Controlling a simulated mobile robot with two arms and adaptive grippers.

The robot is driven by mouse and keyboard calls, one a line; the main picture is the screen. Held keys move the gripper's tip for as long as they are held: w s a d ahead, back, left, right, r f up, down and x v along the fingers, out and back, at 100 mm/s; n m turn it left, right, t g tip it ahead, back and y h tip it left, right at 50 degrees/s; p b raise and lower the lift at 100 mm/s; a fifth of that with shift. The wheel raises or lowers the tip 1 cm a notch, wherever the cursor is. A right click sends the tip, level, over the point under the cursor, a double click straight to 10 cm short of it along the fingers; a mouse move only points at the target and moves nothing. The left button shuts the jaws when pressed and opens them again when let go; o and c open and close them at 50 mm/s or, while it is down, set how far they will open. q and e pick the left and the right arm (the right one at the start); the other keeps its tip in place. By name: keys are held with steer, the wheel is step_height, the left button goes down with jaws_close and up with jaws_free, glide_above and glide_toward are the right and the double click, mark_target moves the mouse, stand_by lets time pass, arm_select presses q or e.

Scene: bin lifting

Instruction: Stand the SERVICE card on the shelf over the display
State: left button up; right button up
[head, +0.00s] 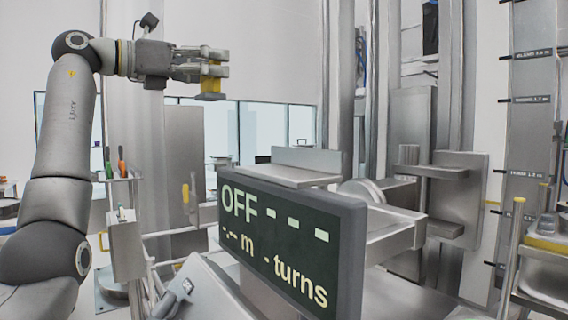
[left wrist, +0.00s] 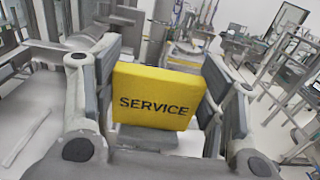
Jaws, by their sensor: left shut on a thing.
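The yellow SERVICE card (left wrist: 155,97) is between the fingers of my left gripper (left wrist: 160,95) in the left wrist view, its black lettering facing the camera and upright. In the head view the left gripper (head: 213,72) is high at the upper left, shut on the card (head: 211,80), which shows as a small yellow piece with a grey base under it. The display (head: 280,240) is at the middle front and reads OFF. The metal shelf (head: 290,174) with an upright back plate sits over the display, below and to the right of the gripper. My right gripper is not in view.
A marked upright scale (head: 530,110) stands at the far right. The air between the gripper and shelf looks clear.

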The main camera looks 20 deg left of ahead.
arm_select(q)
steer(key=d+f+b, duration=0.1)
steer(key=d+f, duration=0.3)
steer(key=d+f+b, duration=0.1)
steer(key=d+f, duration=0.3)
steer(key=d, duration=0.1)
steer(key=s+d+f+b, duration=0.1)
steer(key=d+f, duration=0.2)
steer(key=d, duration=0.1)
steer(key=shift+s+d+f, duration=0.1)
steer(key=shift+d+f, duration=0.05)
steer(key=shift+f, duration=0.7)
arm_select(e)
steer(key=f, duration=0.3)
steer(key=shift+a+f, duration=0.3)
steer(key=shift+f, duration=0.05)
arm_select(q)
steer(key=o, duration=1)
steer(key=shift+f, duration=0.1)
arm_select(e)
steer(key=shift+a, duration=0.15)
